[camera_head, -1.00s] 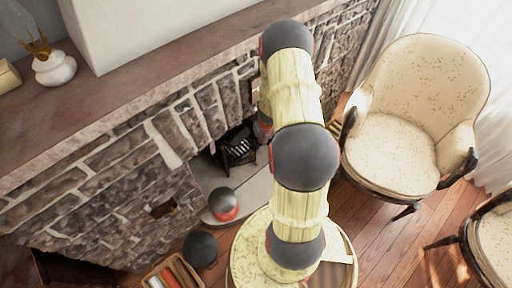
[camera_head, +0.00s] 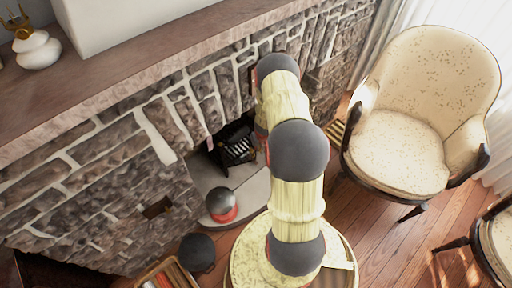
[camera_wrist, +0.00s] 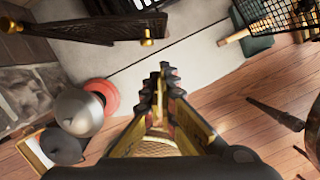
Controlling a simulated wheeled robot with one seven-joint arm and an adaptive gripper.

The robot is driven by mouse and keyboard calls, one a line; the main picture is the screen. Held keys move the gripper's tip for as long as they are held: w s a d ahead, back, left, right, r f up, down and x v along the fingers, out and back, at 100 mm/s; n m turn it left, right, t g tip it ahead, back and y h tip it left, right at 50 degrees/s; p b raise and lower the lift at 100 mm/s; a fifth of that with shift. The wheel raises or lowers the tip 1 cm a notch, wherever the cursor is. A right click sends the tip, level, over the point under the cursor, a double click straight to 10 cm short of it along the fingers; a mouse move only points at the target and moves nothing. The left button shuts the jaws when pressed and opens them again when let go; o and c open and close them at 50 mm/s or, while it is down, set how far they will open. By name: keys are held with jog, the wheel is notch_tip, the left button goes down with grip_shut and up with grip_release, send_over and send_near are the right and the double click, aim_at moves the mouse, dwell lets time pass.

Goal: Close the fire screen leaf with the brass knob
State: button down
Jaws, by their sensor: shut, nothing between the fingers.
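In the wrist view a dark panel (camera_wrist: 85,28), which looks like a fire screen leaf, spans the upper left. A small brass knob-like piece (camera_wrist: 147,37) is at its right end, and another brass piece (camera_wrist: 9,25) is at its left end. My gripper (camera_wrist: 163,75) is shut and empty in the middle of the wrist view. Its tips point toward the panel's right end, just below the brass piece in the picture, with a visible gap. In the head view my arm hides the gripper and most of the screen.
A dark grate or mesh (camera_wrist: 262,14) stands at the upper right of the wrist view. A grey round object with a red base (camera_head: 221,204) sits on the pale hearth (camera_head: 250,188). A dark round object (camera_head: 197,252) is nearby. An armchair (camera_head: 400,150) stands right.

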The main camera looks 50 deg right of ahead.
aim_at(251, 150)
jog(key=shift+w+d+f+b, duration=0.1)
jog(key=shift+w+d+f, duration=0.25)
jog(key=shift+w+f, duration=0.25)
jog(key=shift+w+d+f+b, duration=0.15)
jog(key=shift+w+d+f, duration=0.25)
jog(key=shift+w, duration=0.35)
jog(key=shift+w+d+f+b, duration=0.1)
jog(key=shift+w+d+f, duration=0.3)
jog(key=shift+w, duration=0.25)
jog(key=shift+w, duration=0.1)
